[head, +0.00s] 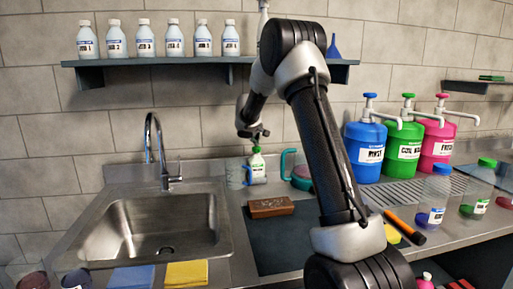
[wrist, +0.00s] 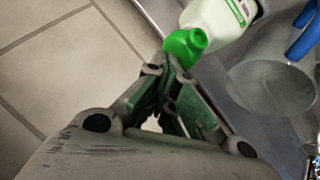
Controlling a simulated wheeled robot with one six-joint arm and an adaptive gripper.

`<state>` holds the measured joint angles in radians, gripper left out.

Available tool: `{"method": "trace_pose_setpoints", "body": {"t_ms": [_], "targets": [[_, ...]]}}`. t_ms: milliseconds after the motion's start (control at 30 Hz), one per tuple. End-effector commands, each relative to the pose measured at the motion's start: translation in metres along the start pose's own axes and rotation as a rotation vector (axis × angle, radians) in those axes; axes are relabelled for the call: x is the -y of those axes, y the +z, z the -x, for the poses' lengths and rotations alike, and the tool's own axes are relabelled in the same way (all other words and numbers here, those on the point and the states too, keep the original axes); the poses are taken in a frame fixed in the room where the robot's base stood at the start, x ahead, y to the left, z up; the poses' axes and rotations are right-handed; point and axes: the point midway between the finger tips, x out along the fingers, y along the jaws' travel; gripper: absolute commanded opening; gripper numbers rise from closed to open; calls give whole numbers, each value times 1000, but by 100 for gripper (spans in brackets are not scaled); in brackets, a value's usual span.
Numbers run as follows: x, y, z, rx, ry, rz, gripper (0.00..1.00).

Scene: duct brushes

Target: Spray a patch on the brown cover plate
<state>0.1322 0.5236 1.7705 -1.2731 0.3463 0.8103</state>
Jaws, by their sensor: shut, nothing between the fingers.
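A white bottle with a green top (head: 257,170) stands at the back of the counter, right of the sink. In the wrist view its green top (wrist: 186,46) is right beside my fingertips, and its white body (wrist: 225,15) runs out of the upper edge. My gripper (head: 257,138) is just above the bottle's top; its fingertips (wrist: 172,80) are together and hold nothing. I cannot tell whether they touch the top. A brown block-like piece (head: 271,207) with pale marks lies on a dark mat in front of the bottle; I cannot tell if it is the cover plate.
A steel sink (head: 160,232) with a tall tap (head: 158,150) is at left. A clear jug (head: 236,175) and a teal-handled mug (head: 298,168) flank the bottle. Blue, green and pink pump jugs (head: 404,145) stand at right. A shelf (head: 200,60) with several bottles hangs above.

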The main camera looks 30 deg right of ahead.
Motion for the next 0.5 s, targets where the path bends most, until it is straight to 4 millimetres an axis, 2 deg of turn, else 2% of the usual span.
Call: {"method": "trace_pose_setpoints", "body": {"t_ms": [267,500], "targets": [[-1,-1,1,0,0,0,0],[-12,-14,17,-3,2,-1,0]]}}
